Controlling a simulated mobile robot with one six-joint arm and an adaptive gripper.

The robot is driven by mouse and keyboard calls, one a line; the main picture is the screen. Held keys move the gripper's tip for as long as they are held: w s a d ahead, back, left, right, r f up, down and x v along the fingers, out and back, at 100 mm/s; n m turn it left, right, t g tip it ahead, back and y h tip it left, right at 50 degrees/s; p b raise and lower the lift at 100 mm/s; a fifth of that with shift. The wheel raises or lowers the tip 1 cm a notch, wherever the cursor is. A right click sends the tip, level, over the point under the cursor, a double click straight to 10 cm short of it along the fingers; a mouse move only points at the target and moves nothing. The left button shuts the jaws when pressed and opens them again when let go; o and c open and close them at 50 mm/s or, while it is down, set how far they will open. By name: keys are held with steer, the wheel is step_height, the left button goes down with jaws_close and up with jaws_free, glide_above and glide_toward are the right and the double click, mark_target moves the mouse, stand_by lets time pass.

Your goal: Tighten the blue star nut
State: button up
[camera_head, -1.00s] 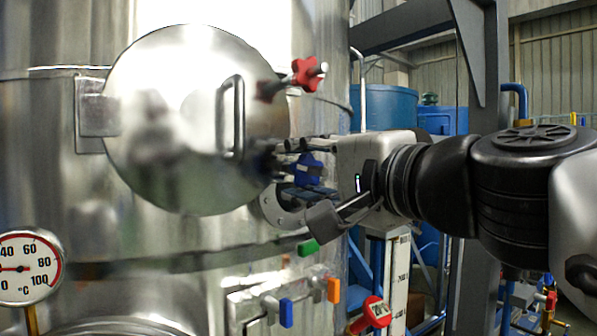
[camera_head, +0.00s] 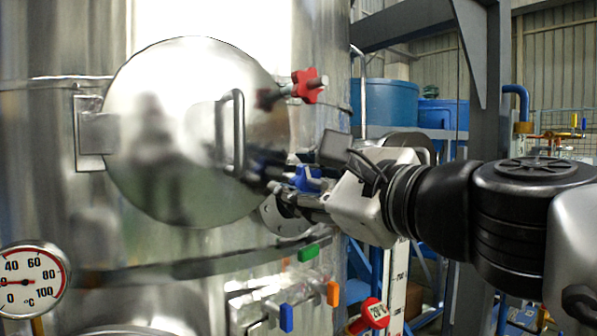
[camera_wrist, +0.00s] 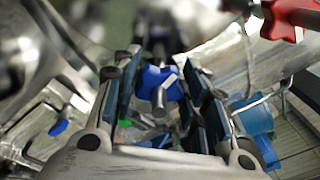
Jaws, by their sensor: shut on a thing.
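The blue star nut (camera_head: 306,178) is at the right edge of the round steel hatch (camera_head: 180,120), below the red star nut (camera_head: 308,87). My gripper (camera_head: 292,186) comes in from the right with its fingers around the blue nut, partly hiding it. In the wrist view, the blue nut (camera_wrist: 160,80) sits between the two finger pads, with a metal bolt end in front of it. My gripper (camera_wrist: 163,88) is shut on it there.
A D-shaped handle (camera_head: 230,133) stands out from the hatch near the fingers. Below are a green valve handle (camera_head: 309,252), a blue one (camera_head: 286,317) and an orange one (camera_head: 333,292). A temperature gauge (camera_head: 33,281) is at the lower left.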

steer(key=m+p, duration=0.2)
steer(key=m, duration=0.3)
steer(key=shift+r+m+p, duration=0.15)
steer(key=shift+m+p, duration=0.15)
steer(key=shift+p, duration=0.1)
steer(key=m+p, duration=0.3)
steer(key=m, duration=0.2)
steer(key=shift+d, duration=0.1)
steer(key=m+p, duration=0.5)
steer(key=m, duration=0.1)
steer(key=shift+w+m, duration=0.1)
steer(key=shift+m, duration=0.2)
steer(key=shift+m+p, duration=1.5)
steer(key=shift+m, duration=0.5)
steer(key=shift+f+m, duration=0.2)
steer(key=shift+m, duration=0.1)
steer(key=o, duration=1.1)
steer(key=shift+d, duration=0.1)
